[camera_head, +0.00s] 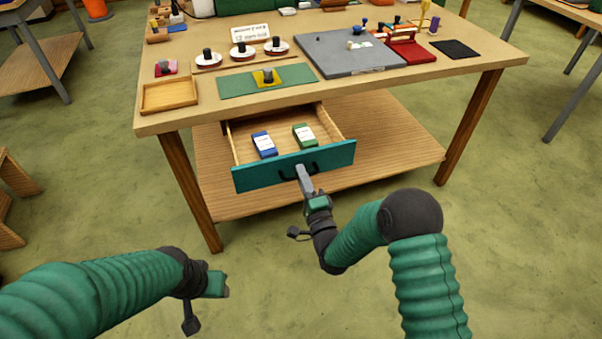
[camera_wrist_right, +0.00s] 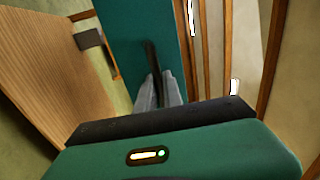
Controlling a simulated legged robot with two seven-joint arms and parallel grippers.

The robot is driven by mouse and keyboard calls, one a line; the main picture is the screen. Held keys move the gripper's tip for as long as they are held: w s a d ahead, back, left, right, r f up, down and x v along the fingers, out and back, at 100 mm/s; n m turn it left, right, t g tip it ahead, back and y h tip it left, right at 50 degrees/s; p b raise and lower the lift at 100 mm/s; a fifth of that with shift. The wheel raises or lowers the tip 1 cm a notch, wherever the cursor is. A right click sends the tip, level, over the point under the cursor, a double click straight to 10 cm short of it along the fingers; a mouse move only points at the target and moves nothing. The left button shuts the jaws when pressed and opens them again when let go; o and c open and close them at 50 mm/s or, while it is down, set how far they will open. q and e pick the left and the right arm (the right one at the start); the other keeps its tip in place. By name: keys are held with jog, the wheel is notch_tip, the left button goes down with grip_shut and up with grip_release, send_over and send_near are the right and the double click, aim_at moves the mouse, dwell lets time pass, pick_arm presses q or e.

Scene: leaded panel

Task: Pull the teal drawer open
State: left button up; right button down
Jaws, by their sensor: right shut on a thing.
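The teal drawer (camera_head: 334,157) hangs under the tabletop and stands pulled out, with its wooden inside showing. A dark handle (camera_head: 286,173) is on its front. My right gripper (camera_head: 302,174) is at the handle, shut on it. In the right wrist view the grey fingers (camera_wrist_right: 159,90) close around the dark handle (camera_wrist_right: 151,56) in front of the teal drawer front (camera_wrist_right: 127,30). My left gripper (camera_head: 222,285) is low at the left, away from the drawer; its fingers do not show clearly.
In the drawer lie a blue box (camera_head: 264,144) and a green box (camera_head: 304,136). The tabletop (camera_head: 200,120) holds a wooden tray (camera_head: 169,95), a green mat (camera_head: 236,85) and a grey board (camera_head: 345,62). A lower shelf (camera_head: 390,140) lies beneath the drawer. The floor in front is clear.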

jog(key=shift+s+f, duration=0.15)
jog(key=shift+f, duration=0.1)
jog(key=c, duration=1.8)
grip_release()
jog(key=shift+o, duration=0.2)
jog(key=shift+r, duration=0.1)
jog(key=shift+d, duration=0.1)
jog(key=b+v, duration=0.2)
jog(key=v, duration=1.4)
jog(key=shift+s, duration=0.25)
jog(key=shift+d, duration=0.1)
